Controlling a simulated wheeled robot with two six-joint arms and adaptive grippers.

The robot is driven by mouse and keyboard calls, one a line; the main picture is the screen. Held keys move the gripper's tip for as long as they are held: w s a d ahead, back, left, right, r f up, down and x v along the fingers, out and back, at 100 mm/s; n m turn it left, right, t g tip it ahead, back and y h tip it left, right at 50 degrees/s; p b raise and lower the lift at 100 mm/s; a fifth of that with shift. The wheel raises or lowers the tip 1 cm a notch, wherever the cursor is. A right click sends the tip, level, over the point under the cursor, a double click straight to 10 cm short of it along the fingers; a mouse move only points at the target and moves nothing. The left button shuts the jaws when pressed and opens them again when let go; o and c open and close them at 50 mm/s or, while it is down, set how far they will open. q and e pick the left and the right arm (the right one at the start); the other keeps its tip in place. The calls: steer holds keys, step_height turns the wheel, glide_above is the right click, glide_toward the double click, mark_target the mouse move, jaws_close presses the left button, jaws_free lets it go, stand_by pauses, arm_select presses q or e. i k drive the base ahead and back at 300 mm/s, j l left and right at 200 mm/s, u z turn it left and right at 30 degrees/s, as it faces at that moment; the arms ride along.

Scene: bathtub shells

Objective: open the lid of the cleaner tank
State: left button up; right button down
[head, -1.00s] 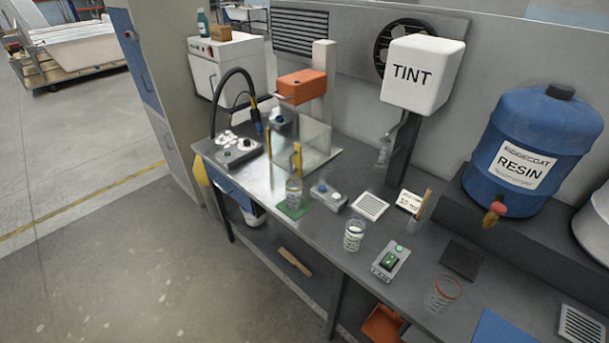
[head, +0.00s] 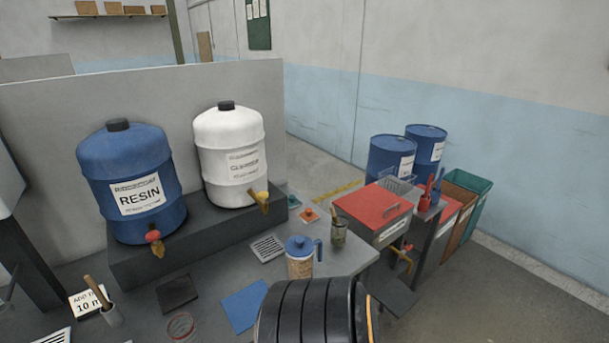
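A grey tank with a red lid (head: 384,207) stands at the right end of the bench. The lid lies flat and closed on top, with a dark handle near its right edge. A brass-coloured tap (head: 403,259) sticks out low on its front, and the label on its front is too small to read. I take this to be the cleaner tank. Neither of my grippers shows a fingertip in the head view. A large black ribbed shape at the bottom middle, perhaps part of my arm, hides some of the bench front.
A blue resin drum (head: 131,180) and a white drum (head: 230,160) stand on a raised dark shelf. A blue-lidded jug (head: 300,258) and a jar with brushes (head: 339,233) stand left of the tank. Red bottles (head: 425,203) stand right of it. Blue barrels (head: 390,157) are behind.

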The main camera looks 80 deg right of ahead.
mark_target(374, 207)
steer(key=z, duration=3.2)
